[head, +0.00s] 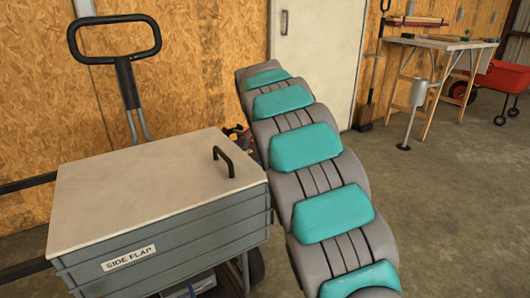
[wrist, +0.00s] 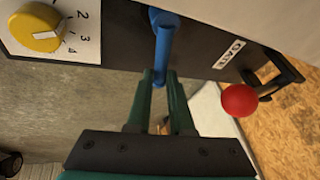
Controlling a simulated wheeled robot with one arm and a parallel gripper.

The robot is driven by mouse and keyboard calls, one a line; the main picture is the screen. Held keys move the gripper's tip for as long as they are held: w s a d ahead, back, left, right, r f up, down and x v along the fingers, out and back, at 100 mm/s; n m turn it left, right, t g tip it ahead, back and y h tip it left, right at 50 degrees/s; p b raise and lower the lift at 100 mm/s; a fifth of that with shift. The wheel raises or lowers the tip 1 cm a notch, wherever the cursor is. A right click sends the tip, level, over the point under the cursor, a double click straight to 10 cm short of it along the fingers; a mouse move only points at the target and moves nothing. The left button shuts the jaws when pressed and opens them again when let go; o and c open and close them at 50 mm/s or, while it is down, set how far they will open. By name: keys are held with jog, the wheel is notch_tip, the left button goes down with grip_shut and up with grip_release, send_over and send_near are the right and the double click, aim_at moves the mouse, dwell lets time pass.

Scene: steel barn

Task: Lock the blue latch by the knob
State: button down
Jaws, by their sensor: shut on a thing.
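The blue latch (wrist: 163,40) shows in the wrist view as a blue bar coming down from the top middle, across the edge of a dark panel. Its near end, the knob, lies between the green fingers of my gripper (wrist: 159,78). The fingers are shut on that end. In the head view my arm reaches away past the right side of a grey box, and neither my gripper nor the latch can be seen there.
On the panel, a yellow dial (wrist: 37,30) sits left of the latch, and a red ball (wrist: 239,100) by a black bracket sits right. A grey box (head: 165,245) labelled SIDE FLAP stands beside my arm. A workbench (head: 440,43) stands far right; open floor lies before it.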

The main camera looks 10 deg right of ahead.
jog(key=shift+s+d+m+g+h+b, duration=0.15)
jog(key=shift+s+m+g+h+b, duration=0.15)
jog(key=shift+m, duration=0.5)
jog(key=shift+s+d+m+g+h+b, duration=0.15)
jog(key=shift+s+m, duration=0.25)
jog(key=shift+m, duration=0.4)
jog(key=c, duration=1.1)
grip_release()
jog(key=shift+s+a+r, duration=0.1)
jog(key=v, duration=0.7)
jog(key=shift+s+a+r, duration=0.1)
jog(key=shift+a+r, duration=0.05)
jog(key=shift+r, duration=0.1)
